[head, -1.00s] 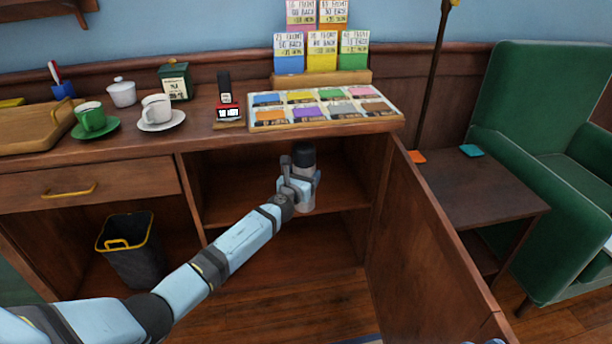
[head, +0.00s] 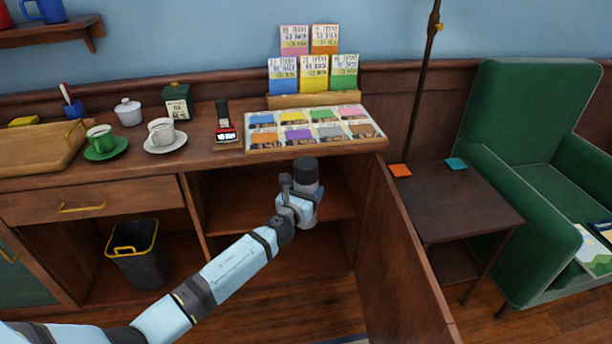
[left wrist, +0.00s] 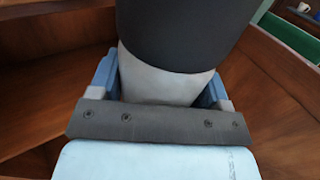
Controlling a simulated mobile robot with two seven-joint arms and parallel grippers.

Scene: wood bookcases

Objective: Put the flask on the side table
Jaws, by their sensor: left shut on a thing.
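The flask (head: 306,175) has a dark cap and a pale grey body. It stands upright in my left gripper (head: 301,206), at the front of the open cabinet under the counter. In the left wrist view the flask (left wrist: 165,85) fills the space between my fingers, which are shut on its pale body; its top is cut off. The side table (head: 462,203) is dark wood, at the right beside the green armchair. An orange coaster (head: 400,171) and a teal coaster (head: 456,163) lie on its back part. My right gripper is not in view.
The open cabinet door (head: 400,255) stands between the flask and the side table. The cabinet shelf (head: 240,205) is otherwise bare. A card rack (head: 318,133), cups and a tray stand on the counter above. The front of the side table is clear.

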